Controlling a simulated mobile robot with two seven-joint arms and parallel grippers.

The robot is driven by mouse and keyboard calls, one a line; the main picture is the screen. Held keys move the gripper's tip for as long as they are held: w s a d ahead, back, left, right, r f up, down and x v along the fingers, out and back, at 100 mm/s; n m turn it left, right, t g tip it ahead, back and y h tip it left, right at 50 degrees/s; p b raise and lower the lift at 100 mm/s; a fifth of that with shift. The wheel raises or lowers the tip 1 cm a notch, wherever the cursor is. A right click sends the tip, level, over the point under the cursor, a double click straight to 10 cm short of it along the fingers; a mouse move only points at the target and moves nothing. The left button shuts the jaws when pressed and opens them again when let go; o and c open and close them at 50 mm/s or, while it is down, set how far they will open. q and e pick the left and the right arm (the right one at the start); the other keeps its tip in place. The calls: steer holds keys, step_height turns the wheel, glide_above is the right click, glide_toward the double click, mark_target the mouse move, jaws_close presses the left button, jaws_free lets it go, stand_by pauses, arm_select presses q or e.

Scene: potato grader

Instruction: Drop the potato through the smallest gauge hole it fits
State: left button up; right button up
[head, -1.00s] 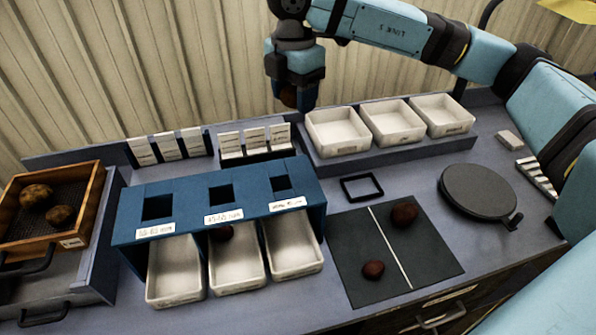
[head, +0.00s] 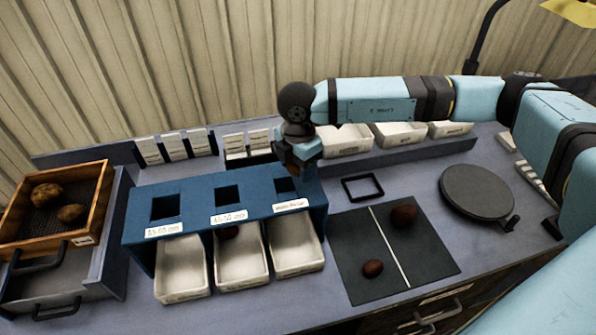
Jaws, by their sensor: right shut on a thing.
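My right gripper (head: 295,168) is shut on a brown potato (head: 291,161), which its fingers mostly hide. It is over the back of the blue gauge box (head: 258,206), at the right hole (head: 286,184), the smallest of three. I cannot tell how far above the hole the potato is. The middle hole (head: 228,195) and the larger left hole (head: 165,206) are uncovered. Below the holes stand the left bin (head: 182,282), middle bin (head: 243,268) and right bin (head: 297,257). A dark potato (head: 229,232) lies in the middle bin. My left gripper is out of view.
A wooden tray (head: 88,226) with two potatoes stands at left. A dark mat (head: 350,245) holds two reddish potatoes. A round dark plate (head: 477,190) and a black square frame (head: 362,187) lie at right. White bins (head: 399,138) and upright cards (head: 174,149) line the back.

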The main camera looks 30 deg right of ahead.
mark_target(298, 183)
steer(key=shift+f, duration=1.5)
steer(key=shift+f, duration=0.1)
steer(key=shift+f, duration=0.15)
steer(key=o, duration=0.9)
